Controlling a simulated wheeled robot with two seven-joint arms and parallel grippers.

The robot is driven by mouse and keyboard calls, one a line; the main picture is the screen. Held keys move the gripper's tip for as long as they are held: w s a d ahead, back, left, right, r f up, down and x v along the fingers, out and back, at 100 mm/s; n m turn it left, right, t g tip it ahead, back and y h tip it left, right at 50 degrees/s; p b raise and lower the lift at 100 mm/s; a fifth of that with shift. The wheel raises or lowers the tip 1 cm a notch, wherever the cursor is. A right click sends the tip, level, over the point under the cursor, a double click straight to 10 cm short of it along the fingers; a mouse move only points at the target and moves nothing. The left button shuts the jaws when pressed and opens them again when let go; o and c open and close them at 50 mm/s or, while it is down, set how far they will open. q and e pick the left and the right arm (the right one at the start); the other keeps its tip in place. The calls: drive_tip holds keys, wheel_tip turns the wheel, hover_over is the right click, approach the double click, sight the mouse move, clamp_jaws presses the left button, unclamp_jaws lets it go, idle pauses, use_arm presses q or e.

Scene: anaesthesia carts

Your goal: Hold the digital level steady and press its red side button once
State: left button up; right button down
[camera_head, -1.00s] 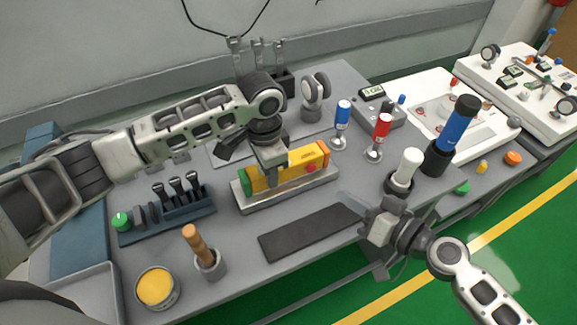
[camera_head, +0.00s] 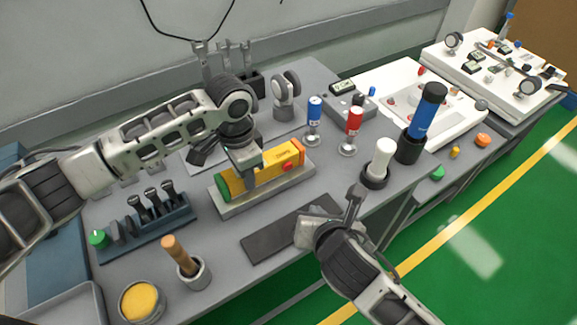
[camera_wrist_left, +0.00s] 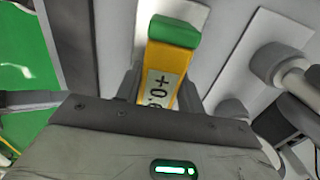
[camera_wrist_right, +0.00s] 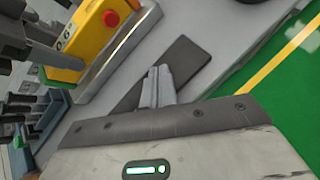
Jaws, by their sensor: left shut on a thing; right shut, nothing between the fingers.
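The yellow digital level (camera_head: 278,164) with green and orange ends lies in a light grey tray (camera_head: 222,213) on the grey bench. Its red side button (camera_head: 287,167) faces the front edge. My left gripper (camera_head: 250,180) is shut on the level from above, left of the button; the level's display shows in the left wrist view (camera_wrist_left: 160,88). My right gripper (camera_head: 355,192) is shut and empty, to the right of the level and apart from it, near the dark mat. In the right wrist view its fingertips (camera_wrist_right: 158,72) are together, with the red button (camera_wrist_right: 110,18) at upper left.
A dark mat (camera_head: 270,240) lies before the tray. A white-topped cylinder (camera_head: 382,160), red (camera_head: 354,122) and blue (camera_head: 314,112) markers stand behind right. A wooden-handled tool (camera_head: 178,252) in a cup and a yellow-filled tin (camera_head: 140,302) stand at front left.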

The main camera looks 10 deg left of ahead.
sight(291, 169)
drive_tip(key=shift+s+d+r+n+t+h, duration=0.15)
drive_tip(key=shift+d+r+n+t+h, duration=0.25)
drive_tip(key=shift+r+n+h, duration=0.35)
drive_tip(key=shift+f, duration=0.1)
drive_tip(key=shift+w+a, duration=0.95)
drive_tip(key=shift+w, duration=0.2)
drive_tip(key=shift+w+a, duration=0.9)
drive_tip(key=shift+w, duration=0.25)
drive_tip(key=shift+w+a, duration=0.95)
drive_tip(key=shift+w, duration=0.2)
drive_tip(key=shift+w+a, duration=0.25)
drive_tip(key=shift+w, duration=0.05)
drive_tip(key=shift+w+a, duration=0.35)
drive_tip(key=shift+w, duration=0.1)
drive_tip(key=shift+d, duration=0.1)
idle(0.4)
drive_tip(key=shift+s+d, duration=0.55)
drive_tip(key=shift+s, duration=0.25)
